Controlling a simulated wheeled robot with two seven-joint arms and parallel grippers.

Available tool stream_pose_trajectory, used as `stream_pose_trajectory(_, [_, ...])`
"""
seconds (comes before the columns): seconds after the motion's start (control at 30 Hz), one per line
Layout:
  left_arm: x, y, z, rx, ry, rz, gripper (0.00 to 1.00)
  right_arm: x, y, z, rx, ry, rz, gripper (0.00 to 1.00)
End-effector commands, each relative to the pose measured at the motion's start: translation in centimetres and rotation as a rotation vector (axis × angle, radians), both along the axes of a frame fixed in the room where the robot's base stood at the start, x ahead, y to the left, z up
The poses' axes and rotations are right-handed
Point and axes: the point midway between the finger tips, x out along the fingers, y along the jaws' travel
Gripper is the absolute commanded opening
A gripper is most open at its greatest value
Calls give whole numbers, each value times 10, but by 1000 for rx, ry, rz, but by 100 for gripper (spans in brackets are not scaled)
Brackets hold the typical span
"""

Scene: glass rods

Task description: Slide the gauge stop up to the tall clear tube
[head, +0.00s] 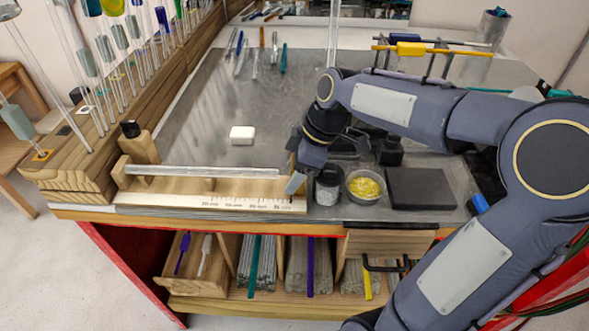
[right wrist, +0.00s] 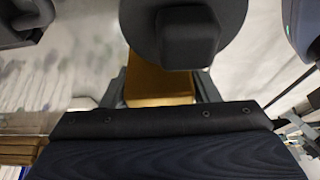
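The wooden length gauge (head: 230,201) lies along the front of the bench, with a printed scale on its front face. A long clear tube (head: 205,171) lies level on it, its right end just short of my right gripper. My right gripper (head: 294,178) points down at the gauge's right end. In the right wrist view a wooden block, which looks like the gauge stop (right wrist: 160,82), sits between the fingers, which appear to touch both its sides. In the head view the gripper mostly hides this block. My left gripper is not in view.
A white block (head: 242,135) lies behind the gauge. A dark jar (head: 328,185), a bowl of yellow bits (head: 364,186) and a dark flat pad (head: 420,188) stand right of the gripper. A wooden rack (head: 75,150) with upright tubes lines the left.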

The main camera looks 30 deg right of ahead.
Motion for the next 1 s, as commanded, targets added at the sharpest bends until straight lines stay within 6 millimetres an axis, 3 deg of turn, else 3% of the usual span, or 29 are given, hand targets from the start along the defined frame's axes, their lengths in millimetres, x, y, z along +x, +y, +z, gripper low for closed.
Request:
stream_pose_trajectory(0.03, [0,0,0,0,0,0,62,0,0,0,0,0,0,48])
stream_pose_trajectory(0.33, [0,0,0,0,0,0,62,0,0,0,0,0,0,10])
stream_pose_trajectory(0.63, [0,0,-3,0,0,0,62,14,23,0,1,-2,2,10])
stream_pose_trajectory(0.87, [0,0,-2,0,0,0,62,14,23,1,2,-2,-1,10])
stream_pose_trajectory(0.9, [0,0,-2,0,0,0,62,14,23,1,2,-2,-1,55])
stream_pose_trajectory(1.0, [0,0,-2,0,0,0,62,14,23,1,1,-2,0,68])
